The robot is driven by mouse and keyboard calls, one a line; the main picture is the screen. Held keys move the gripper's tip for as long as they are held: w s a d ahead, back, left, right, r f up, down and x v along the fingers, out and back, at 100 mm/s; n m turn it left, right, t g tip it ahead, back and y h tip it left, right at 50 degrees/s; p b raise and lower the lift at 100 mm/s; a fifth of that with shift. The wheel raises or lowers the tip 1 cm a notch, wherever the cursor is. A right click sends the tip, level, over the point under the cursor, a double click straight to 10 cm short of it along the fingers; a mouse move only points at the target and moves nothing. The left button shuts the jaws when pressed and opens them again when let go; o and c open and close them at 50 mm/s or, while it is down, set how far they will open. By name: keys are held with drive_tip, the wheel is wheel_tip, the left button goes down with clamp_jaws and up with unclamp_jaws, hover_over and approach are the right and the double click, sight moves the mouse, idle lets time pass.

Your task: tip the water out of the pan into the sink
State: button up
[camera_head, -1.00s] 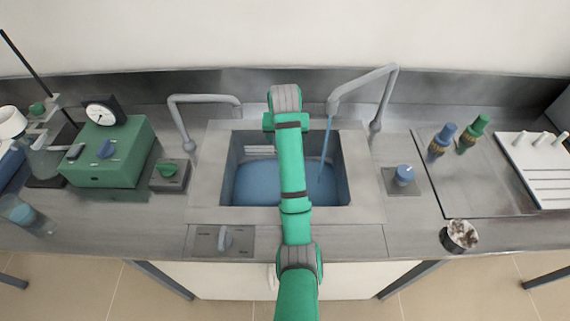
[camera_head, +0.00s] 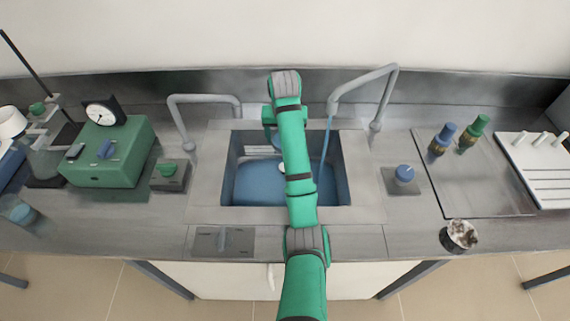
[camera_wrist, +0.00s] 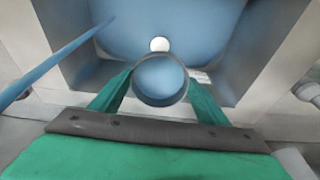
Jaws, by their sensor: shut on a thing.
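The pan (camera_wrist: 160,103) is a small round vessel with a dark rim in the wrist view. Its inside looks blue, and I cannot tell water from wall there or how far it is tilted. My gripper (camera_wrist: 160,82) is shut on it, with one green finger on each side. In the head view my gripper (camera_head: 268,116) is over the far part of the sink, and my arm mostly hides the pan. The sink (camera_head: 238,180) has a blue floor and a pale round spot (camera_wrist: 160,44), perhaps the drain.
A blue water stream (camera_head: 327,145) falls from the right tap (camera_head: 362,78) into the sink, right of my arm. The left tap (camera_head: 205,98) shows no stream. A green box (camera_head: 125,165) stands at left. Bottles (camera_head: 442,140) and a dark cup (camera_head: 459,236) stand at right.

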drive_tip(key=shift+d+f+g, duration=0.25)
drive_tip(key=shift+d+g, duration=0.1)
drive_tip(key=shift+g, duration=0.05)
drive_tip(key=shift+a+f+g, duration=0.1)
drive_tip(key=shift+f+g, duration=0.35)
drive_tip(key=shift+g, duration=0.65)
drive_tip(key=shift+r, duration=0.1)
drive_tip(key=shift+r, duration=2.4)
